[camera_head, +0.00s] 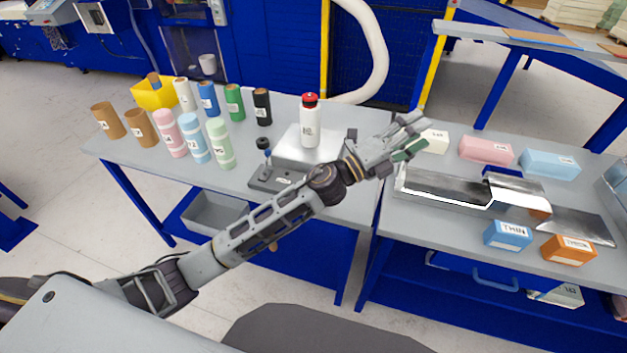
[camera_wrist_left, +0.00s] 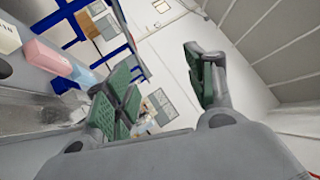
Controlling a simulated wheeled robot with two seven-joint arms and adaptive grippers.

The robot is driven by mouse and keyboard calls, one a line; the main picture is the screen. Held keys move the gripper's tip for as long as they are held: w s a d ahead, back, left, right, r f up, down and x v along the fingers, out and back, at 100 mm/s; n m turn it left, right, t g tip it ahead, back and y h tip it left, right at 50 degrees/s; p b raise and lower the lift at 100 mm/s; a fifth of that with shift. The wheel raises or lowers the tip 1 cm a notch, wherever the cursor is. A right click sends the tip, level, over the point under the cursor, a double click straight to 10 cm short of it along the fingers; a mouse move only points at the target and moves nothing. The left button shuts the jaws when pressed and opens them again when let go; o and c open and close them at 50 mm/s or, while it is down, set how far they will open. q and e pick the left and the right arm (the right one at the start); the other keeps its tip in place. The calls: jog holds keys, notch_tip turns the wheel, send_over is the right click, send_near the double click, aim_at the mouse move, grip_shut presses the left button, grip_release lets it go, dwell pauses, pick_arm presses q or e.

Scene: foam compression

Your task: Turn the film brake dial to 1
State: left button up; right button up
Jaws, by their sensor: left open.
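I cannot make out a dial marked with numbers. A small grey fixture (camera_head: 262,181) with a label and a dark-topped blue post (camera_head: 264,146) stands at the front of the left table, partly behind my left arm. A metal machine with a shiny trough (camera_head: 440,187) lies on the right table. My right gripper is not in view.
Colored rolls (camera_head: 197,137) and a red-capped white bottle (camera_head: 310,122) stand on the left table. A pink block (camera_head: 487,150), a light blue block (camera_head: 550,163), a blue box marked THIN (camera_head: 507,235) and an orange box (camera_head: 568,249) surround the machine.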

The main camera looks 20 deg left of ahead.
pick_arm(q)
jog(key=s+d+f+m+g+h, duration=0.1)
jog(key=s+d+m+g, duration=0.15)
jog(key=m+g, duration=0.4)
jog(key=s+d+f+m+g, duration=0.2)
jog(key=d+m+g, duration=0.25)
jog(key=m, duration=0.25)
jog(key=a+f+m+g+y, duration=0.4)
jog(key=a+f+m+y, duration=0.15)
jog(key=f, duration=0.25)
jog(key=w+a+y, duration=0.3)
jog(key=a+y, duration=0.1)
jog(key=a, duration=0.4)
jog(key=w+a+f+m+y, duration=0.1)
jog(key=w+a+y, duration=0.2)
jog(key=a, duration=0.6)
jog(key=w+a+f+m+t+y, duration=0.1)
jog(key=w+a+y, duration=0.2)
jog(key=a+y, duration=0.3)
jog(key=a, duration=0.3)
jog(key=shift+w, duration=0.25)
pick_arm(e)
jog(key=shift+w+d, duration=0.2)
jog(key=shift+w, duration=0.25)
pick_arm(q)
jog(key=shift+d+f, duration=0.1)
jog(key=shift+f, duration=0.1)
